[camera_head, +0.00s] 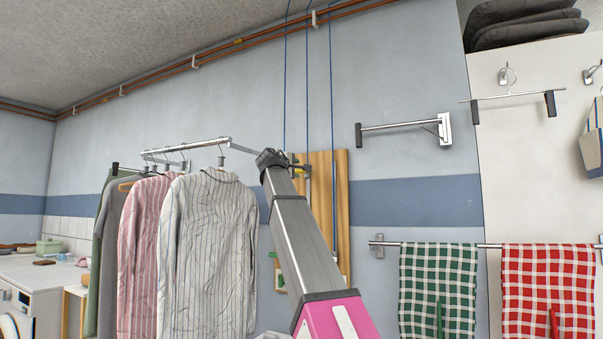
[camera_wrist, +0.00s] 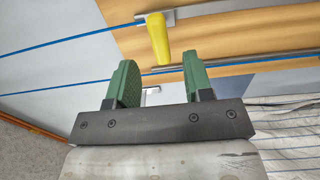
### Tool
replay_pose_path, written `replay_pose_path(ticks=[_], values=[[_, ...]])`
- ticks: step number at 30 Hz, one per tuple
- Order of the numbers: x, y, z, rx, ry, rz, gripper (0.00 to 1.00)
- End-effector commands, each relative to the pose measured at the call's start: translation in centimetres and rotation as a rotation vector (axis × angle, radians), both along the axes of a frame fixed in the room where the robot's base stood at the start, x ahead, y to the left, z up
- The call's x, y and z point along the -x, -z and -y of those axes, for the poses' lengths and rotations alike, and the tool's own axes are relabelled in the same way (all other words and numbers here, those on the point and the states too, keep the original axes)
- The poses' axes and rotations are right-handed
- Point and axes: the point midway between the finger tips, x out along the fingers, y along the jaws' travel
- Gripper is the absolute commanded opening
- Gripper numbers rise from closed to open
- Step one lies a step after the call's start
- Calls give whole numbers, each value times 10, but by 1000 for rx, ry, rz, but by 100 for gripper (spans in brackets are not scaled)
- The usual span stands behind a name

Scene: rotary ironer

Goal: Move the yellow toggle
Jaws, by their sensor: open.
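The yellow toggle (camera_wrist: 158,40) sticks out from a grey metal mount on the wooden board (camera_wrist: 245,38) in the wrist view. In the wrist view the toggle lies just beyond the fingertips, roughly in line with the gap, and appears apart from both fingers. My arm hides part of the board in the head view.
Blue cords (camera_head: 332,120) run down the wall to the board. Shirts (camera_head: 205,245) hang on a rail (camera_head: 187,147) close left of my arm. A folding wall bracket (camera_head: 405,127) and a towel rail with checked towels (camera_head: 438,290) are to the right.

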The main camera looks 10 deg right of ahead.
Motion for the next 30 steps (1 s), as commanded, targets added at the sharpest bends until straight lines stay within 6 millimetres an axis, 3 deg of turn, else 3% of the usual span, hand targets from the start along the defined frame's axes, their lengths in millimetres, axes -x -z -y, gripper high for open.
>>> replay_pose_path(ticks=[3,9,23,24,28,30], values=[[-21,-1,14,0,1,0,47],[-42,-1,30,-1,1,1,47],[-51,0,37,-1,0,1,47],[-51,0,37,-1,0,1,44],[-51,0,37,-1,0,1,1],[-51,0,37,-1,0,1,0]])
